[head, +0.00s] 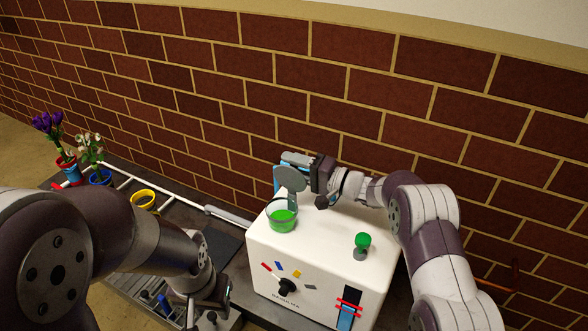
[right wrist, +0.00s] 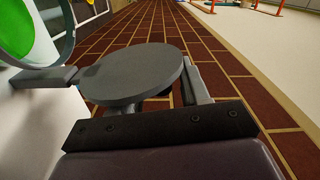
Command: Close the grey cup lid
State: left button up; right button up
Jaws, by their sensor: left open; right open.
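The grey cup lid (head: 289,179) is a round disc standing raised above the rim of a clear cup (head: 270,220) with green contents, set on the white machine. My right gripper (head: 291,174) is open at the lid, with its fingers around the disc's area. In the right wrist view, the lid (right wrist: 135,72) lies between the finger at left and the finger at right; contact cannot be told. The cup's rim and green contents (right wrist: 30,25) show at the upper left there. My left gripper (head: 195,312) is low in the head view, open and away from the lid, partly hidden by its arm.
The white machine (head: 330,255) has a dark knob, coloured marks and a green-topped knob (head: 362,242) on top. A yellow pot (head: 144,200) and flower pots (head: 70,170) stand at the left by a white rail. A brick wall (head: 330,80) is close behind.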

aim_at(284, 181)
grip_shut()
jog(key=shift+s+a+r+n+p, duration=0.1)
jog(key=shift+s+r+n+p, duration=0.25)
jog(key=shift+p, duration=0.55)
jog(key=n+p, duration=0.1)
jog(key=s+n+p, duration=0.1)
jog(key=shift+s+a+p, duration=0.1)
jog(key=shift+a+p, duration=0.2)
jog(key=shift+p, duration=0.1)
jog(key=shift+s+a+f+n+p, duration=0.3)
jog(key=shift+s+f+n+p, duration=0.1)
jog(key=shift+s+n+p, duration=0.45)
jog(key=shift+s+a+f+n+p, duration=0.3)
jog(key=shift+s+n+p, duration=0.25)
jog(key=shift+p, duration=0.35)
jog(key=shift+f, duration=0.1)
